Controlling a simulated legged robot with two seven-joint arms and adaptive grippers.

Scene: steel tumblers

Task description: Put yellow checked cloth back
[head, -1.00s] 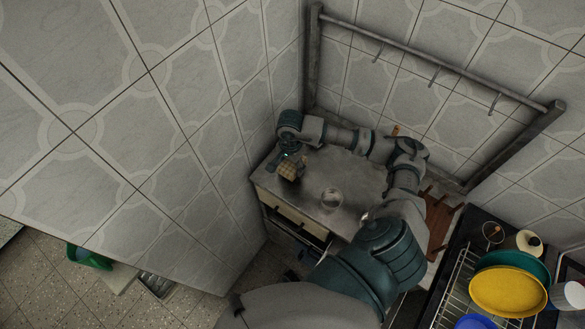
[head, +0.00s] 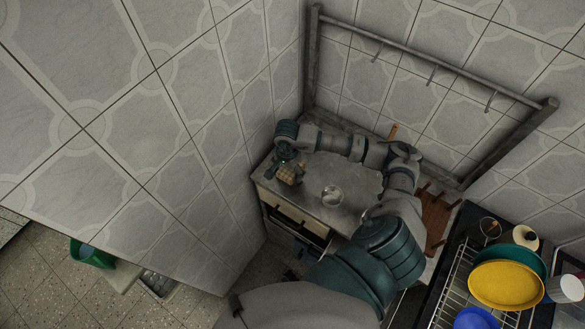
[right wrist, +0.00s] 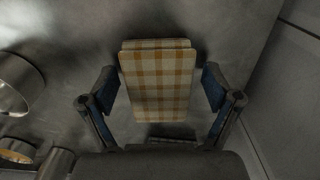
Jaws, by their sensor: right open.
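The yellow checked cloth (head: 290,174), a folded yellow-and-white block, lies on the grey counter top (head: 345,178) near its left end. In the right wrist view the cloth (right wrist: 158,80) lies between the two fingers of my right gripper (right wrist: 160,92). The fingers are open, with a gap on each side of the cloth. In the head view my right gripper (head: 284,166) is at the cloth, reached by my arm bending along the back of the counter. My left gripper is not in view.
A steel tumbler (head: 332,196) stands right of the cloth; a round steel vessel (right wrist: 18,85) shows at the left in the wrist view. Tiled walls close the corner behind and left. A dish rack (head: 455,285) with a yellow plate (head: 507,285) is at lower right.

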